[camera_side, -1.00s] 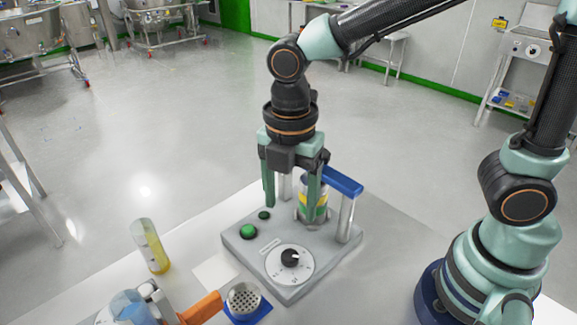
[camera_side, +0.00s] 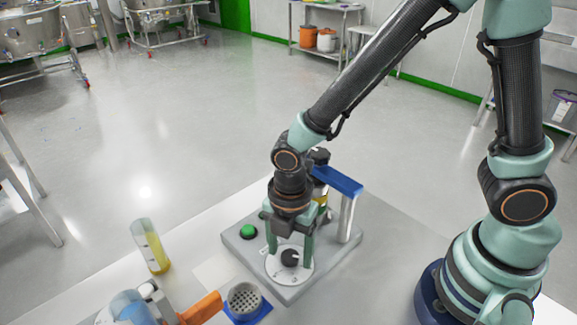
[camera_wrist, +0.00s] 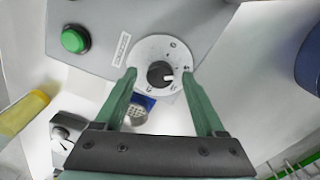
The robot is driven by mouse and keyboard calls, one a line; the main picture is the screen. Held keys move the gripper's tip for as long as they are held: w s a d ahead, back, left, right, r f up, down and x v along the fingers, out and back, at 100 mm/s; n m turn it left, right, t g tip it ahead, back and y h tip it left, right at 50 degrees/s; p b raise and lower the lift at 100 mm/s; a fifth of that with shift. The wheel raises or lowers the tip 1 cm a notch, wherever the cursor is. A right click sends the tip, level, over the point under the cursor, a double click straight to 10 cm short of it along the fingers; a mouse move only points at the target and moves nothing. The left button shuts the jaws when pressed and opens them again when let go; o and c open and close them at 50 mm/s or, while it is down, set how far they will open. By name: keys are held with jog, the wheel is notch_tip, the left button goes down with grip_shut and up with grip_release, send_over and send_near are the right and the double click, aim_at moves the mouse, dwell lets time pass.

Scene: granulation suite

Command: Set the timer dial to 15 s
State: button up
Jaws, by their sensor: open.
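The timer dial is a black knob (camera_side: 290,257) on a round white scale plate (camera_side: 301,275), set in a grey panel (camera_side: 335,262). In the wrist view the knob (camera_wrist: 160,74) has a white pointer mark toward the right of the picture. The scale numbers are too small to read surely. My gripper (camera_side: 290,262) is open above the dial, pointing down. In the wrist view its green fingers (camera_wrist: 163,80) stand on either side of the knob, apart from it. Whether the fingertips are level with the knob is unclear.
A green button (camera_side: 248,231) sits left of the dial. A blue-topped handle bar (camera_side: 338,180) rises behind it, with a jar partly hidden beneath. A yellow-filled tube (camera_side: 151,247) stands at left. A perforated cup (camera_side: 244,299) and orange handle (camera_side: 201,308) are in front.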

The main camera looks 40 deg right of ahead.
grip_shut()
jog(key=shift+m, duration=0.3)
jog(key=m, duration=1.1)
jog(key=shift+m, duration=0.3)
jog(key=m, duration=1.1)
jog(key=shift+m, duration=0.3)
